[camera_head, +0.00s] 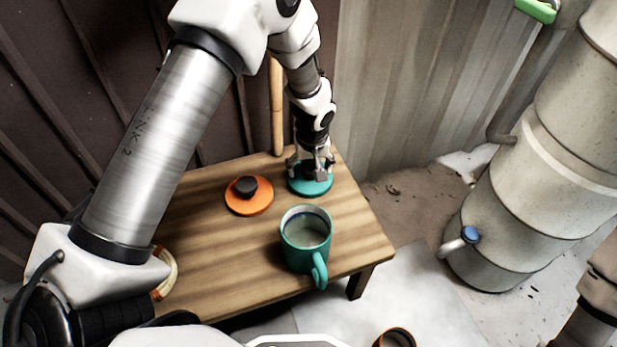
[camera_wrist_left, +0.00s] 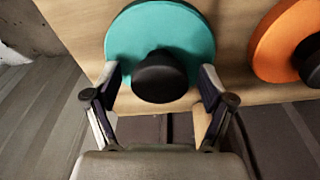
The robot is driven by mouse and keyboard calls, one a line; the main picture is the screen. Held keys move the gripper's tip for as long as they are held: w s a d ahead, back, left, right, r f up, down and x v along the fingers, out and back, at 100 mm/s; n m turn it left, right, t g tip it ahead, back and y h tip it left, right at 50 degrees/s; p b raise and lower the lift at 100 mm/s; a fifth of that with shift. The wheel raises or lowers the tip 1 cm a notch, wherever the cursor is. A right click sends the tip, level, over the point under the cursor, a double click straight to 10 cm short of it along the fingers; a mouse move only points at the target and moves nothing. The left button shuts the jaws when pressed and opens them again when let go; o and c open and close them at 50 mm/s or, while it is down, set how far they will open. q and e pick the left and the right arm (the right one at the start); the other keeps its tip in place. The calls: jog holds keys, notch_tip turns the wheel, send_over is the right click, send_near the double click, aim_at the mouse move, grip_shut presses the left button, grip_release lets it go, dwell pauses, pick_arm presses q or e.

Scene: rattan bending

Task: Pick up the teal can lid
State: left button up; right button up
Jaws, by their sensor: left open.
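The teal can lid (camera_head: 311,187) lies flat near the back right corner of the wooden table. It is a round disc with a black knob. In the left wrist view the lid (camera_wrist_left: 158,32) fills the upper middle, and its knob (camera_wrist_left: 160,76) sits between the fingertips. My left gripper (camera_head: 311,166) is directly above the lid, pointing down. In the left wrist view the gripper (camera_wrist_left: 160,88) is open, with one finger on each side of the knob and visible gaps. In the head view the fingers hide the knob. My right gripper is not in view.
An orange lid (camera_head: 249,200) with a black knob lies just left of the teal lid. A teal can (camera_head: 305,240) with a handle stands near the table's (camera_head: 362,240) front edge. A large pale barrel (camera_head: 540,200) with a blue-capped tap stands to the right on the ground.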

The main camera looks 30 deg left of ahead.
pick_arm(q)
jog(key=shift+s+r, duration=0.1)
jog(key=c, duration=1.3)
